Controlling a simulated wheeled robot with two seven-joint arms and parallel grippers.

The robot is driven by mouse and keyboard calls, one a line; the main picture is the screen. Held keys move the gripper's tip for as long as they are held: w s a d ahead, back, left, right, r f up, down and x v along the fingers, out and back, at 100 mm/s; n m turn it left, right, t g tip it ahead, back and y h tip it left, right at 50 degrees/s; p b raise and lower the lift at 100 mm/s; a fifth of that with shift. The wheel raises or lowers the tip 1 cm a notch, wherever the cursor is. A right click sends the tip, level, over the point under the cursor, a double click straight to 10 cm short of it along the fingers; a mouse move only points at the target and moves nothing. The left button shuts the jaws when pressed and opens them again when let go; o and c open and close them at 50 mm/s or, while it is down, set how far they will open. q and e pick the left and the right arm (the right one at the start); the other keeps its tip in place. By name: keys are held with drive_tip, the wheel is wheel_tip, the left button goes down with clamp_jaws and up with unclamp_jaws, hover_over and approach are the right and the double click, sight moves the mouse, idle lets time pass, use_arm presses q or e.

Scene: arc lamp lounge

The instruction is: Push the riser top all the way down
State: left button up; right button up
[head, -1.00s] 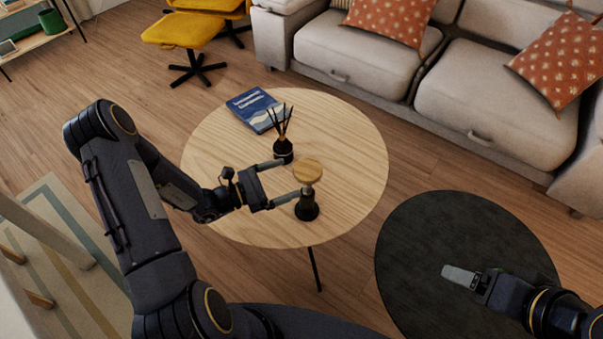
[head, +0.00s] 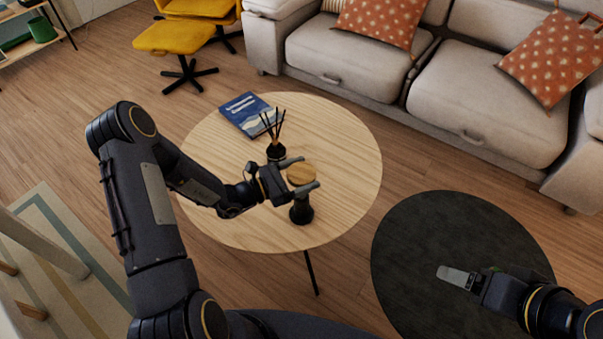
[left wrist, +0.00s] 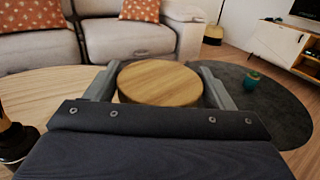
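The riser stands on the round wooden table (head: 225,225). It has a black base (head: 301,211) and a round wooden riser top (head: 301,174), held up above the base. My left gripper (head: 309,172) has one finger on each side of the riser top. In the left wrist view the riser top (left wrist: 160,80) sits snugly between the two fingers, which look closed on its rim. The near finger hides part of the stem. My right gripper (head: 456,275) is away to the right over the dark round rug; its finger opening cannot be made out.
A black reed diffuser (head: 276,150) stands close behind my left gripper, and a blue book (head: 251,114) lies at the table's back. The right and front tabletop is clear. A beige sofa (head: 460,105) is behind, with a dark rug (head: 425,235) at right.

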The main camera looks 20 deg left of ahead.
use_arm(q)
drive_tip(key=c, duration=0.9)
wheel_tip(320, 180, down, 9)
drive_tip(key=b, duration=0.6)
drive_tip(key=shift+r, duration=0.3)
drive_tip(key=o, duration=1.3)
drive_tip(key=shift+o, duration=0.3)
drive_tip(key=shift+a, duration=0.1)
drive_tip(key=p+v, duration=0.1)
drive_tip(key=v, duration=0.6)
drive_tip(key=shift+s+a, duration=0.25)
drive_tip(key=shift+s, duration=0.05)
